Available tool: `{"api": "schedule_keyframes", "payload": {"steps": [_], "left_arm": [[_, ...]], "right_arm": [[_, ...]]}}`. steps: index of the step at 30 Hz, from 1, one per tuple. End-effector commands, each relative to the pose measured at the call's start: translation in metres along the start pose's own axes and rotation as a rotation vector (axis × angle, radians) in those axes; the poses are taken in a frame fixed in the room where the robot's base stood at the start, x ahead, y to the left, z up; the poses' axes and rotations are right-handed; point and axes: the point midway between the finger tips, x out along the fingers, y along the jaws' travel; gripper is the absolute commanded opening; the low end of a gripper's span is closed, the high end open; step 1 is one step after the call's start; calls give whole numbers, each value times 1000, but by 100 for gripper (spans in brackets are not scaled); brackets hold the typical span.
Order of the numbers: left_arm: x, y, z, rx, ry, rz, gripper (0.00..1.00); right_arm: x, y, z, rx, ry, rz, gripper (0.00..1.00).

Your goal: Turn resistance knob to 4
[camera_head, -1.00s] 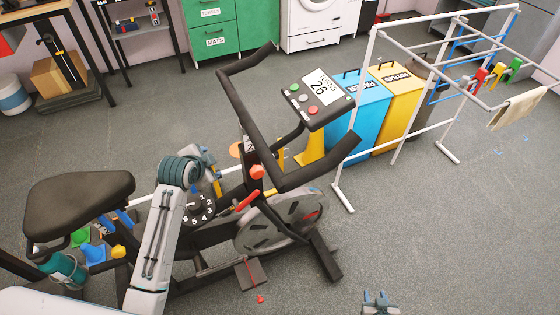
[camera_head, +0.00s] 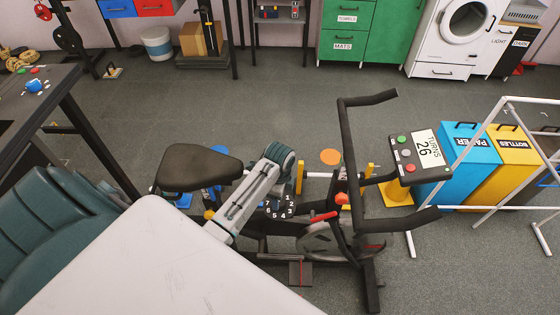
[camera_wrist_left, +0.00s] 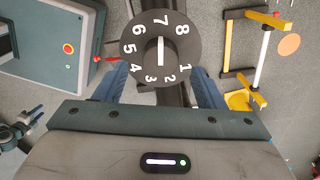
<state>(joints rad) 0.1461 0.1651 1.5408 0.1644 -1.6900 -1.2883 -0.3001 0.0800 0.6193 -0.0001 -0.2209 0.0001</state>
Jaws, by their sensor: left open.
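The resistance knob (camera_wrist_left: 160,56) is a black dial numbered 1 to 8 with a white bar across its middle. In the left wrist view the bar stands upright, its upper end in line with 7 and its lower end between 3 and 2. The dial also shows in the head view (camera_head: 280,207) on the exercise bike's frame. My left gripper (camera_wrist_left: 160,72) is open, its blue fingers on either side of the dial. I cannot tell whether they touch it.
The bike's saddle (camera_head: 197,161) is left of my left arm. Its handlebars (camera_head: 352,160) and console (camera_head: 412,158), reading TURNS 26, are to the right. Blue (camera_head: 465,165) and yellow (camera_head: 512,160) bins and a white rack (camera_head: 470,150) stand further right.

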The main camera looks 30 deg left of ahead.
Motion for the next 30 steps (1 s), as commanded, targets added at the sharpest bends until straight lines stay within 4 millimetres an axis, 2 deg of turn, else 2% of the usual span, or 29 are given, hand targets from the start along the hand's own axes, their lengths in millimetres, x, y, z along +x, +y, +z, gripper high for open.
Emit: {"api": "schedule_keyframes", "payload": {"steps": [3,9,19,26,30], "left_arm": [[19,1,0,0,0,2,64],[38,0,0,-1,1,-1,64],[42,0,0,0,1,-3,64],[42,0,0,0,1,-2,19],[41,0,0,-2,1,-2,19]], "right_arm": [[-3,0,0,0,1,0,41],[-4,0,-1,0,1,0,41],[-4,-1,-1,0,2,-1,41],[-4,-1,-1,0,2,-1,41],[-4,-1,-1,0,2,-1,41]]}}
